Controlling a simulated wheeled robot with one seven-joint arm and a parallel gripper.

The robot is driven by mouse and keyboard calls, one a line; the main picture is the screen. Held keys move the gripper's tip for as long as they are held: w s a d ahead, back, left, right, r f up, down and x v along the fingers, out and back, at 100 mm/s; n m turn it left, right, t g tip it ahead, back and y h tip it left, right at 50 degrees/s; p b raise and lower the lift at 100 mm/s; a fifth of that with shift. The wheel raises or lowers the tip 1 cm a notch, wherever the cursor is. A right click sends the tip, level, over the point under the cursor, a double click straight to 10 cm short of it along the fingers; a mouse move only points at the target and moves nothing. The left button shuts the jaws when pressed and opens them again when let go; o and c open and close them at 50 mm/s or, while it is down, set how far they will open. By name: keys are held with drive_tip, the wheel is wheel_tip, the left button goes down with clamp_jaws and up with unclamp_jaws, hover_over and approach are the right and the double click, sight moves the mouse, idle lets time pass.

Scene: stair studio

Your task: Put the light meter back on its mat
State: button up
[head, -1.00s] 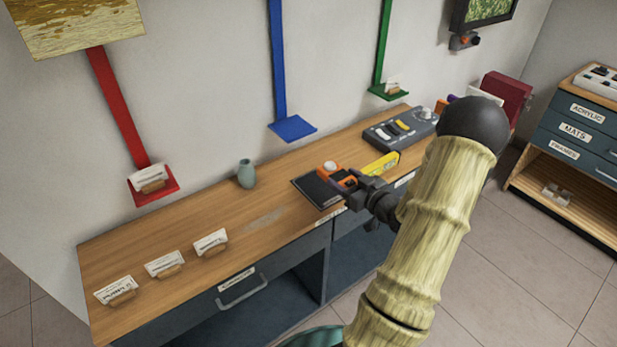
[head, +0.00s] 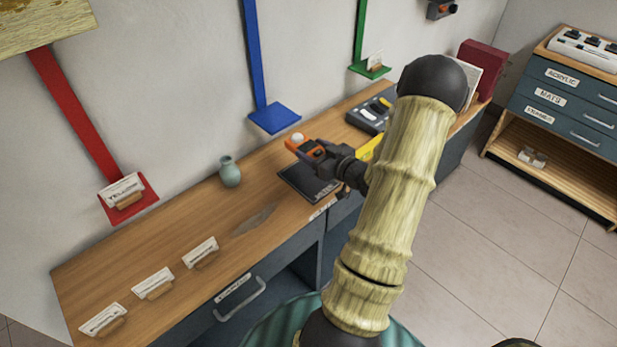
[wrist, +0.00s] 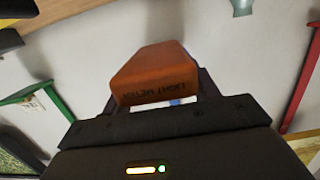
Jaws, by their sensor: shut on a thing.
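The light meter is an orange block with a white dome (head: 296,139). In the wrist view the orange light meter (wrist: 158,75) sits between my fingers, with its lettering facing the camera. My gripper (head: 318,150) is shut on it and holds it above the far part of the dark mat. The mat (head: 300,184) lies flat on the wooden counter. My gripper and arm hide part of it. Whether the meter touches anything below cannot be told.
A teal vase (head: 230,171) stands left of the mat. A grey control box (head: 369,113) and a yellow object (head: 370,149) are to the right. Card holders (head: 153,283) line the left counter. A blue ledge (head: 274,118) juts from the wall behind.

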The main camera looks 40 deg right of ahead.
hover_over(314, 183)
drive_tip(key=f, duration=0.4)
drive_tip(key=shift+w+a+f, duration=0.1)
drive_tip(key=shift+w+f, duration=0.15)
drive_tip(key=shift+f, duration=0.05)
drive_tip(key=shift+s+f, duration=0.15)
drive_tip(key=shift+f, duration=0.45)
drive_tip(key=shift+s, duration=0.1)
drive_tip(key=shift+f, duration=2.05)
drive_tip(key=shift+f, duration=0.1)
drive_tip(key=o, duration=1.1)
drive_tip(key=shift+o, duration=0.2)
